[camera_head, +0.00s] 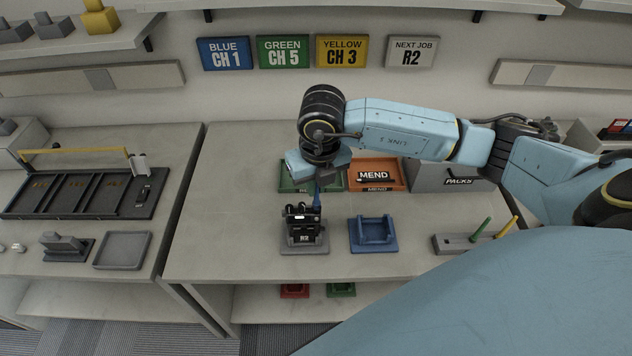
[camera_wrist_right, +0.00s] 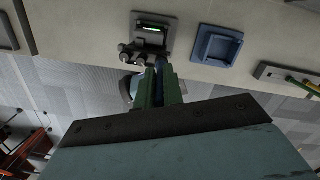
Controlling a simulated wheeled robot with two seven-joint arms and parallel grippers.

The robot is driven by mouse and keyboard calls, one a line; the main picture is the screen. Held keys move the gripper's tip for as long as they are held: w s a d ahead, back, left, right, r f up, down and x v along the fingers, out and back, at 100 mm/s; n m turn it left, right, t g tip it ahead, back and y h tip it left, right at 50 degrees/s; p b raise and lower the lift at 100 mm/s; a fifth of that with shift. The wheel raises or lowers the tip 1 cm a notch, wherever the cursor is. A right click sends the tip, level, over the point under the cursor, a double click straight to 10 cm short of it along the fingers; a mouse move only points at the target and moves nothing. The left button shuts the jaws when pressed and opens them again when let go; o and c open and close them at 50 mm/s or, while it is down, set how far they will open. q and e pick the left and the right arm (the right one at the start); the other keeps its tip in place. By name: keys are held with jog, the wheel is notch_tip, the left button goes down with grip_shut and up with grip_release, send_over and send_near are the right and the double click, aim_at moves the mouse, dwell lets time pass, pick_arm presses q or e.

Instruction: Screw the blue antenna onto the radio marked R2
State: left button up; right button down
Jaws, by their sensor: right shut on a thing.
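The black radio marked R2 (camera_head: 302,222) stands upright in a grey cradle (camera_head: 304,248) near the middle of the bench. In the right wrist view, its dark knobs (camera_wrist_right: 128,57) show near the fingertips. My right gripper (camera_head: 318,184) points down just above the radio's top right. It is shut on the blue antenna (camera_head: 317,197), which hangs upright with its lower end at the radio's top edge. The antenna also shows between the fingers in the right wrist view (camera_wrist_right: 160,69). I cannot tell whether its end touches the socket. My left gripper is not in view.
An empty blue cradle (camera_head: 375,238) stands right of the radio. Further right, a grey rack (camera_head: 457,244) holds green and yellow antennas. Behind are a green tray (camera_head: 290,186), an orange MEND tray (camera_head: 395,174) and a PACKS box (camera_head: 425,178). The front left of the bench is clear.

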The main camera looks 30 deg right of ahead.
jog(key=m, duration=0.4)
jog(key=shift+m+h+p, duration=0.3)
jog(key=shift+p, duration=0.1)
jog(key=m+p, duration=0.1)
jog(key=m, duration=0.1)
jog(key=shift+r+m, duration=0.1)
jog(key=shift+m, duration=0.2)
jog(key=shift+m+g, duration=0.3)
jog(key=shift+m, duration=0.7)
jog(key=shift+d, duration=0.1)
jog(key=c, duration=1.4)
grip_release()
jog(key=shift+c, duration=0.2)
